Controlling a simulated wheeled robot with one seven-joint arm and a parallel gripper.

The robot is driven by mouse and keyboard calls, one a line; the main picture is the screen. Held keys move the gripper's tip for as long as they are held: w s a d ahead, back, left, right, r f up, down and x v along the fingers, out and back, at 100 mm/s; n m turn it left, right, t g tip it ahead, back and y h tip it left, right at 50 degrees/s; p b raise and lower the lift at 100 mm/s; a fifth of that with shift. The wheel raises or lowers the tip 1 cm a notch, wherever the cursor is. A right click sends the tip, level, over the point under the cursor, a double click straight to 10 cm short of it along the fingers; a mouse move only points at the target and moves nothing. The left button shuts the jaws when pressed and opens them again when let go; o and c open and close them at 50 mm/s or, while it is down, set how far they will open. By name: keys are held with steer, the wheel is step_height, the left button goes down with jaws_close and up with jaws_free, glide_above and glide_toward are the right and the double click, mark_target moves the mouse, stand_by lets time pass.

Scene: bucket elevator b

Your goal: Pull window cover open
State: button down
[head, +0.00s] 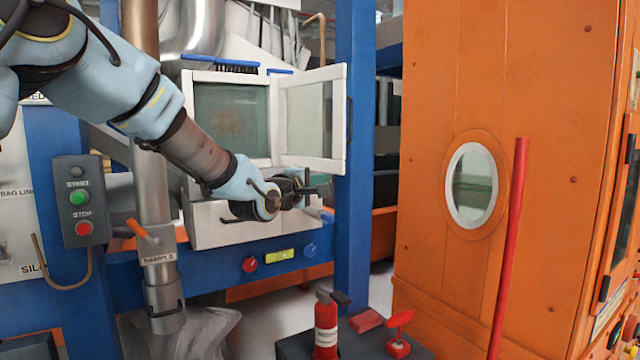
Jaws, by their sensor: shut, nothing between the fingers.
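The window cover (313,118) is a white-framed glazed panel on the white box in the middle of the head view. It stands swung out to the right from the box's window opening (232,122), with a dark handle (349,120) on its right edge. My gripper (326,190) is just below the lower edge of the cover, pointing right. It is shut with nothing in it, and appears apart from the handle. My arm comes in from the upper left and hides part of the box's front.
A blue post (356,60) stands right behind the cover. An orange cabinet (490,90) with an oval window fills the right, with a red pole (508,240) before it. A start/stop box (80,200) is at left. A fire extinguisher (325,325) stands below.

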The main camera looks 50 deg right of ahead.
steer(key=s+a+b, duration=0.2)
steer(key=s+a, duration=0.2)
steer(key=a, duration=0.2)
steer(key=shift+a, duration=0.25)
steer(key=shift+s+r, duration=0.1)
steer(key=w+a+f+m+t+y, duration=0.1)
steer(key=w+a+f+y, duration=0.2)
steer(key=w+a+f, duration=0.35)
steer(key=w+a+f+t+y, duration=0.2)
steer(key=w+a+f+y, duration=0.2)
steer(key=w+a, duration=0.55)
steer(key=w+a+f+m+t+y, duration=0.1)
steer(key=w+a+f+y, duration=0.3)
steer(key=a, duration=0.6)
steer(key=w+a+f+y, duration=0.1)
steer(key=a+f+y, duration=0.15)
steer(key=a, duration=0.65)
steer(key=w+a+f+y, duration=0.1)
steer(key=a+f, duration=0.3)
steer(key=a, duration=0.5)
steer(key=s+a+f+g+y, duration=0.1)
steer(key=s+a+g, duration=0.1)
steer(key=s+a, duration=0.3)
steer(key=s+a+f+g+y, duration=0.2)
steer(key=s+a, duration=0.3)
steer(key=a, duration=0.7)
steer(key=shift+s+f+m+g+p, duration=0.15)
steer(key=shift+f+m+g+p, duration=0.05)
steer(key=shift+m+g+p, duration=0.25)
